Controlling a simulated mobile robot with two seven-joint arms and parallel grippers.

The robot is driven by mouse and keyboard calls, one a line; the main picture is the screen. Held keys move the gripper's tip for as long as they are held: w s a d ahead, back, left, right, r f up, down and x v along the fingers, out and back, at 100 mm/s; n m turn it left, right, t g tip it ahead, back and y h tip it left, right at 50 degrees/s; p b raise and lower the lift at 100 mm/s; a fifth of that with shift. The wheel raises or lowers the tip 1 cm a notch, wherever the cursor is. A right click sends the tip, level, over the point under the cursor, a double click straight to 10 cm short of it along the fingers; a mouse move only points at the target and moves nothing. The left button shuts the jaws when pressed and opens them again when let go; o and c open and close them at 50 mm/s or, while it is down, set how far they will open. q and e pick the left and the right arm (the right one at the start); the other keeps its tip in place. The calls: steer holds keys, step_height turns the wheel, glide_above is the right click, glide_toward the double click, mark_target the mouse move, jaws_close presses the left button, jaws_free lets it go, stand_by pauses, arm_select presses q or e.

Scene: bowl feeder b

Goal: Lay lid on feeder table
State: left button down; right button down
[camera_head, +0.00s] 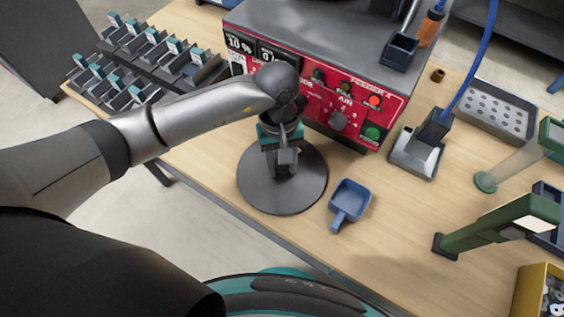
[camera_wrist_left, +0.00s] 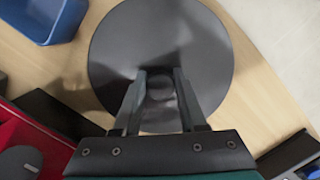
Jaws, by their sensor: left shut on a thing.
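The lid (camera_head: 310,193) is a round dark grey disc at the front of the wooden feeder table (camera_head: 400,235). In the left wrist view the lid (camera_wrist_left: 125,50) lies below my gripper, with a small knob at its middle. My left gripper (camera_head: 285,168) points down over the middle of the lid; its fingers (camera_wrist_left: 162,88) are shut on the knob. The lid looks flat and level, at or close to the table top; I cannot tell whether it touches. The gripper hides part of the lid. My right gripper is not in view.
The red feeder box (camera_head: 335,100) stands just behind the lid. A blue scoop (camera_head: 349,200) lies close to its right. A green stand (camera_head: 495,222), a perforated grey tray (camera_head: 495,110) and a yellow bin (camera_head: 530,292) are farther right. A rack of parts (camera_head: 150,55) is back left.

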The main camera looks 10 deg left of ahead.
arm_select(q)
steer(key=c, duration=0.5)
jaws_free()
steer(key=shift+o, duration=0.2)
steer(key=shift+r+p, duration=0.3)
steer(key=shift+r, duration=0.05)
step_height(320, 180, up, 11)
steer(key=w+p, duration=0.1)
steer(key=shift+w+a+r, duration=0.2)
steer(key=shift+w+a, duration=0.1)
steer(key=shift+a, duration=0.1)
